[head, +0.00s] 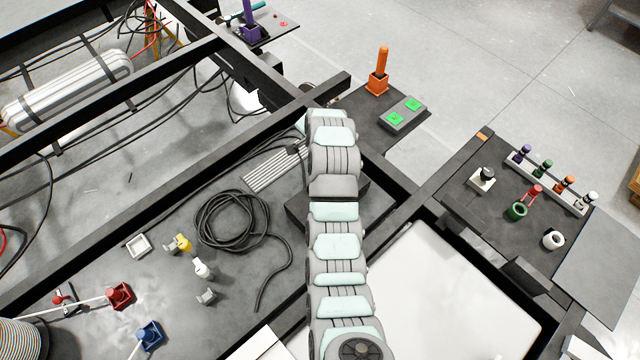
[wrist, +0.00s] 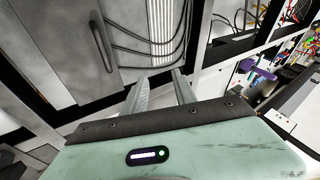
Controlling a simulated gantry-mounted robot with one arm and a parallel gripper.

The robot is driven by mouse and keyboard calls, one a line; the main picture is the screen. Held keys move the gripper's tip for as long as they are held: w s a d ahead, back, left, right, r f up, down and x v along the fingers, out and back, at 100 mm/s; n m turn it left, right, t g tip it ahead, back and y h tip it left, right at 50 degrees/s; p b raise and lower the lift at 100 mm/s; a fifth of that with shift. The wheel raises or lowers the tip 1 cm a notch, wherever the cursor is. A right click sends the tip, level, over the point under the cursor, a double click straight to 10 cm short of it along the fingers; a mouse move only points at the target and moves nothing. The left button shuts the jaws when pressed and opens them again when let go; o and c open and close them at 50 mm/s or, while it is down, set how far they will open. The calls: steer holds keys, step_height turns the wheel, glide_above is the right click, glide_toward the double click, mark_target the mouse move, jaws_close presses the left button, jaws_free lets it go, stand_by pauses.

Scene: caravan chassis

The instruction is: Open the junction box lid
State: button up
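A dark, low box (head: 297,214) lies beneath my arm in the head view. It may be the junction box, but the arm covers most of it and its lid cannot be made out. In the wrist view, a grey panel (wrist: 45,50) with a dark edge fills the upper left, and a dark upright bar (wrist: 101,46) shows beside it. I cannot tell whether either belongs to the lid. My gripper (wrist: 160,83) has its two fingers apart with nothing between them. In the head view the gripper is hidden by the arm.
A black cable coil (head: 232,220) lies left of the arm, near a white ribbed plate (head: 275,168). Dark chassis beams (head: 170,210) cross the area. A tool table (head: 475,212) is at right.

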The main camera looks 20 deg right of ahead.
steer(key=s+m+g+y+b, duration=0.15)
steer(key=s+g, duration=0.25)
steer(key=s, duration=0.4)
steer(key=x, duration=1)
steer(key=shift+w+d+f+b, duration=0.1)
steer(key=shift+d+f+b, duration=0.25)
steer(key=shift+d, duration=0.1)
steer(key=shift+c, duration=0.4)
jaws_close()
